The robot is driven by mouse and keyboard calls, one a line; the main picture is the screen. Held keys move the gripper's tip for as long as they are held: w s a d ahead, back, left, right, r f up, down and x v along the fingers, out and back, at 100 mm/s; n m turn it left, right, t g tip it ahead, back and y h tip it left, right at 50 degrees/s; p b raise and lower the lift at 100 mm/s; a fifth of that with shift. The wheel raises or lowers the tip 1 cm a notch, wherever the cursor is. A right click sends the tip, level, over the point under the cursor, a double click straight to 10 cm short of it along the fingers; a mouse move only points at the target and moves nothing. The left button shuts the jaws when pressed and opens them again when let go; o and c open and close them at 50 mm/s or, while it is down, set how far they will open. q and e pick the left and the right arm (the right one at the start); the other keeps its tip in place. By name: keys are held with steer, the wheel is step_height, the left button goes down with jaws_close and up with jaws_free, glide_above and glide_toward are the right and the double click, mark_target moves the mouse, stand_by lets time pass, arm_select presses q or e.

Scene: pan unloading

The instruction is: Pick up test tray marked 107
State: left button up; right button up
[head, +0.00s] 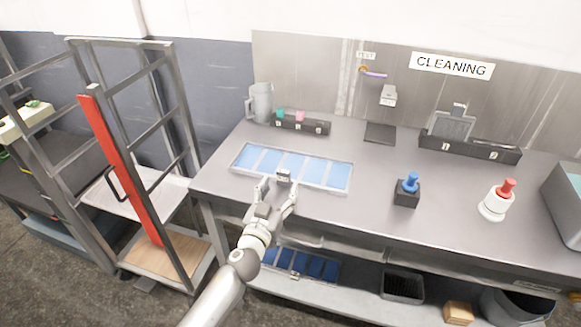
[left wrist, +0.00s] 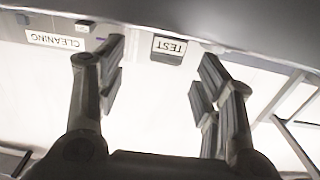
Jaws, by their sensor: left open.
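A long shallow tray (head: 318,174) with several light-blue sections lies on the metal table near its front left edge. A small grey tag block (head: 284,176) stands at the middle of its front side. My left gripper (head: 278,190) is open at that front side, its fingers spread to either side of the block. In the left wrist view a block labelled TEST (left wrist: 172,48) shows upside down between the open fingers (left wrist: 163,52), with a gap on both sides. I cannot read the number 107 anywhere. My right gripper is not in view.
A second tray with dark-blue sections (head: 322,267) lies on the shelf below. A jug (head: 261,102) and black rack (head: 302,124) stand behind the tray. A metal rack cart (head: 118,165) is at left.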

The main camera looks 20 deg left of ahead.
mark_target(282, 176)
arm_select(q)
steer(key=shift+w+a+f, duration=0.1)
steer(key=shift+w+a, duration=0.1)
steer(key=shift+w, duration=1.35)
steer(key=shift+w+a, duration=0.15)
steer(key=shift+w, duration=1.35)
steer(key=c, duration=1.2)
steer(key=shift+c, duration=0.6)
